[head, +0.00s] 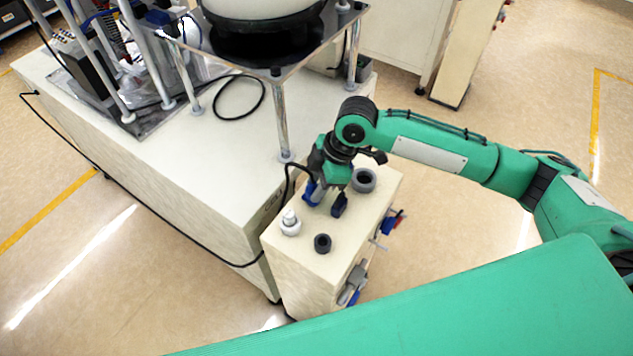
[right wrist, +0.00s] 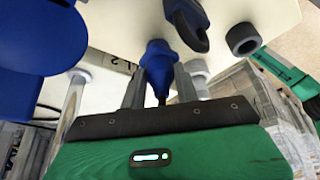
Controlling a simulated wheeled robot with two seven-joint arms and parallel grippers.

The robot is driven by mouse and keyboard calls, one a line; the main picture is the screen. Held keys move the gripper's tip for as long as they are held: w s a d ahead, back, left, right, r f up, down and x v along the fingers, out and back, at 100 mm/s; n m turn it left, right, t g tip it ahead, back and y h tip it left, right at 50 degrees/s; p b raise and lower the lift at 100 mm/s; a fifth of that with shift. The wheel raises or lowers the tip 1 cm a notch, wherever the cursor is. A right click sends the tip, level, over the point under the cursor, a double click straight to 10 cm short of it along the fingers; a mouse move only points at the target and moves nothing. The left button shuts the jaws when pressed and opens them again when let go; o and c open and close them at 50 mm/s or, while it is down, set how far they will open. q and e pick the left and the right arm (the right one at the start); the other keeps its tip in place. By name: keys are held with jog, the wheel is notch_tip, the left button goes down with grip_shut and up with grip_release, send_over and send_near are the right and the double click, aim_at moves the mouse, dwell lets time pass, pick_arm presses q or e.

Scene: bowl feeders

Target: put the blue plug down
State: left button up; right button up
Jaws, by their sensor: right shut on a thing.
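My right gripper (head: 326,184) is over the top of a small cream box (head: 280,242), pointing down. It is shut on the blue plug (right wrist: 158,62), which sits between the two grey fingers in the right wrist view. In the head view a bright blue part (head: 311,192) shows at the gripper's left side, partly hidden by it. Whether the plug touches the box top cannot be told. My left gripper is not in view.
On the box top are a dark blue connector (head: 340,205), a grey ring (head: 364,180), a black ring (head: 322,243) and a white fitting (head: 290,223). Connectors stick out of the box's right side. A large cream cabinet (head: 190,160) stands left; a black cable (head: 150,207) hangs along it.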

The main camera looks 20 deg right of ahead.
jog(key=o, duration=1.1)
pick_arm(q)
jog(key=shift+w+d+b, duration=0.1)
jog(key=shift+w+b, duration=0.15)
jog(key=shift+b, duration=0.05)
pick_arm(e)
jog(key=v, duration=1.2)
jog(key=shift+r, duration=0.1)
